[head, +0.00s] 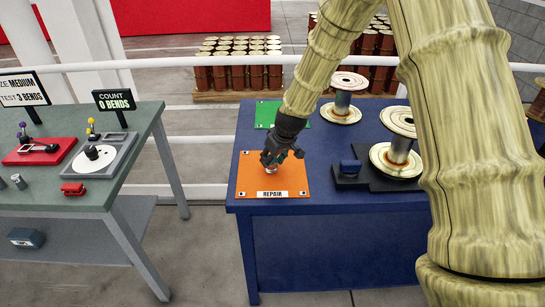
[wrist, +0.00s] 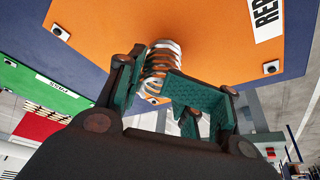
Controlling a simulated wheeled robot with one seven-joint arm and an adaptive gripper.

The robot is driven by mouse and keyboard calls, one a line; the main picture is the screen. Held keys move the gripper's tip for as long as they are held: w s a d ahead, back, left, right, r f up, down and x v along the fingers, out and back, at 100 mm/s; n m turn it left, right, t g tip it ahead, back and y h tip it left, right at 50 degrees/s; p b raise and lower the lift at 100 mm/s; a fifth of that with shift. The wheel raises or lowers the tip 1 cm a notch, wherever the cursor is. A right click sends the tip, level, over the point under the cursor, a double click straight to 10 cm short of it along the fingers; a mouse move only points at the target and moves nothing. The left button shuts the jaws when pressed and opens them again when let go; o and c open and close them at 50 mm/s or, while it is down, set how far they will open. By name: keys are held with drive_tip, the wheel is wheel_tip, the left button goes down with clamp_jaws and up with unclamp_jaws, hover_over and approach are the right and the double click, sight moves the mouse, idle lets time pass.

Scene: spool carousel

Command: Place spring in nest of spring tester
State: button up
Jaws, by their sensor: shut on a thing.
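My gripper (head: 274,160) reaches down over the orange repair mat (head: 250,182) on the blue table. In the wrist view my gripper (wrist: 165,95) is shut on a metal coil spring (wrist: 160,62), with its green-padded fingers around it. The spring's far end is at the orange surface; whether it touches is unclear. On the green table at left, a grey device (head: 84,165) has a white disc and a yellow-knobbed lever, beside a sign reading "COUNT 0 BENDS" (head: 114,100). I cannot tell for sure whether this is the spring tester; no nest is clearly visible.
A red plate (head: 38,151) with a purple-knobbed lever lies left of the grey device, with a small red block (head: 73,189) in front. Large spools (head: 399,158) and a green mat (head: 266,112) share the blue table. A floor gap separates the tables.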

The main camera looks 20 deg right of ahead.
drive_tip(key=shift+s+f, duration=0.1)
drive_tip(key=o, duration=1.3)
drive_tip(key=shift+o, duration=0.2)
